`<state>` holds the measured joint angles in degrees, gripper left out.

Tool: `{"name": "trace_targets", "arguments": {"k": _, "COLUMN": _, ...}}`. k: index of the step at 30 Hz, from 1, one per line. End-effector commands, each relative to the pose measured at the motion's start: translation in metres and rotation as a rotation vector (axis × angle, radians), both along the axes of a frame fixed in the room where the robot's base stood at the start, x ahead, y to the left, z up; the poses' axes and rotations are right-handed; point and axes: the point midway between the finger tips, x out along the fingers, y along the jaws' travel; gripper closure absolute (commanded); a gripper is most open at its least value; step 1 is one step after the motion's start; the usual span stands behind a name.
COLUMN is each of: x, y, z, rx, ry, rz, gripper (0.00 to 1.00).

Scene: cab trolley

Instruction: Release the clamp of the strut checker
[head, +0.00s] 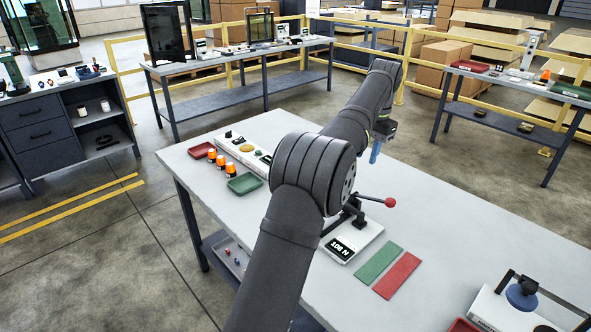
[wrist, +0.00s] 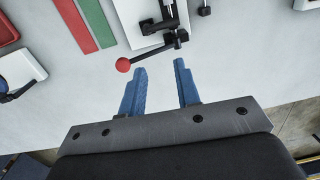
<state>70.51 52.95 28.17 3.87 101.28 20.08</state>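The strut checker (head: 366,238) is a white plate with a lit display and black clamp parts, on the table right of my forearm. Its clamp lever ends in a red ball (head: 390,202) and sticks out sideways, nearly level. In the wrist view the checker (wrist: 137,15) is at the top, with the red ball (wrist: 123,65) just left of my gripper (wrist: 160,67). The blue fingers are apart with nothing between them, and the lever lies beyond their tips. My gripper (head: 375,152) also shows beyond the checker in the head view. My arm hides part of the checker; I cannot make out a strut.
A green mat (head: 378,263) and a red mat (head: 398,275) lie beside the checker. Another white device with a blue knob (head: 522,293) stands at lower right. A red tray (head: 199,151), orange-topped items (head: 222,160) and a green tray (head: 244,184) are at left. The table's far right is bare.

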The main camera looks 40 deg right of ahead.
Motion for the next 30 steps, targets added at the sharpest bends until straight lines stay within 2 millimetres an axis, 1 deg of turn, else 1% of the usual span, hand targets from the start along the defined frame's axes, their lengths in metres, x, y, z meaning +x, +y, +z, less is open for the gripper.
{"name": "trace_targets", "arguments": {"k": 1, "x": 0.001, "y": 0.000, "z": -0.001, "rx": -0.005, "ry": 0.001, "rz": 0.002, "gripper": 0.80}}
{"name": "trace_targets", "arguments": {"k": 4, "x": 0.005, "y": 0.001, "z": -0.007, "rx": -0.031, "ry": 0.002, "rz": 0.010, "gripper": 1.00}}
{"name": "trace_targets", "arguments": {"k": 11, "x": 0.023, "y": 0.007, "z": -0.036, "rx": -0.169, "ry": 0.010, "rz": 0.060, "gripper": 1.00}}
{"name": "trace_targets", "arguments": {"k": 15, "x": 0.032, "y": 0.016, "z": -0.055, "rx": -0.265, "ry": 0.012, "rz": 0.104, "gripper": 1.00}}
{"name": "trace_targets", "arguments": {"k": 18, "x": 0.037, "y": 0.023, "z": -0.065, "rx": -0.324, "ry": 0.012, "rz": 0.137, "gripper": 1.00}}
{"name": "trace_targets", "arguments": {"k": 24, "x": 0.043, "y": 0.033, "z": -0.078, "rx": -0.400, "ry": 0.006, "rz": 0.184, "gripper": 1.00}}
{"name": "trace_targets", "arguments": {"k": 30, "x": 0.045, "y": 0.036, "z": -0.081, "rx": -0.420, "ry": 0.005, "rz": 0.196, "gripper": 1.00}}
